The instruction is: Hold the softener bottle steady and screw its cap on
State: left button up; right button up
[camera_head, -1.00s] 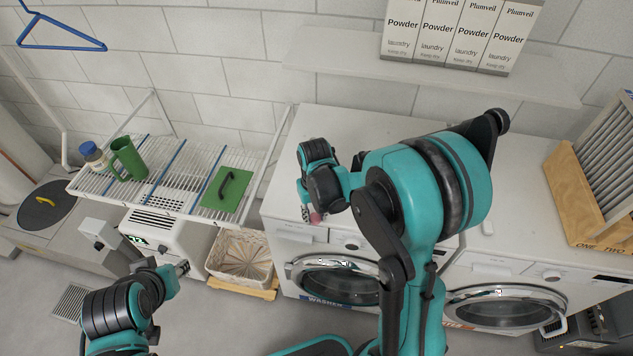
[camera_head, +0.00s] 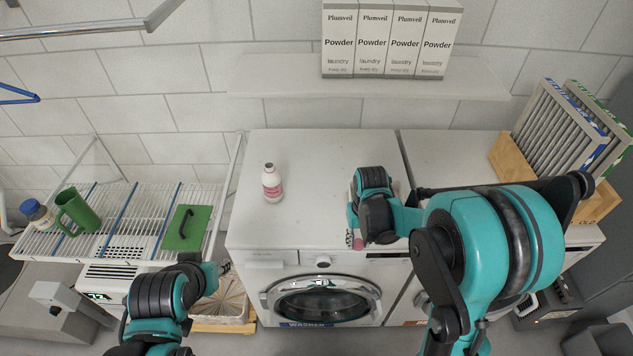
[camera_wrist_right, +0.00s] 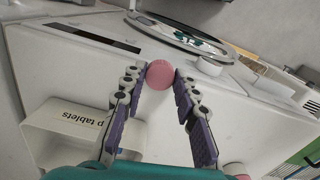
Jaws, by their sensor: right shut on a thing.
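The softener bottle (camera_head: 271,184), white with a pink label, stands upright on the washer top, its narrow neck bare. My right gripper (camera_head: 354,238) is over the washer's front edge, to the right of the bottle and apart from it. In the right wrist view its fingertips (camera_wrist_right: 161,77) are shut on a round pink cap (camera_wrist_right: 160,75). The cap also shows as a small pink spot below the gripper in the head view (camera_head: 358,243). My left gripper (camera_head: 223,268) is low, left of the washer and away from the bottle; its fingers are too small to read.
The washer top (camera_head: 315,205) is mostly clear around the bottle. A wire rack (camera_head: 150,212) at left holds a green mug (camera_head: 78,211), a blue-capped jar (camera_head: 37,213) and a green board (camera_head: 187,228). Powder boxes (camera_head: 390,40) stand on the wall shelf.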

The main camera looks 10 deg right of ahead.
aim_at(271, 179)
jog(key=z, duration=1.3)
jog(key=k+j, duration=0.4)
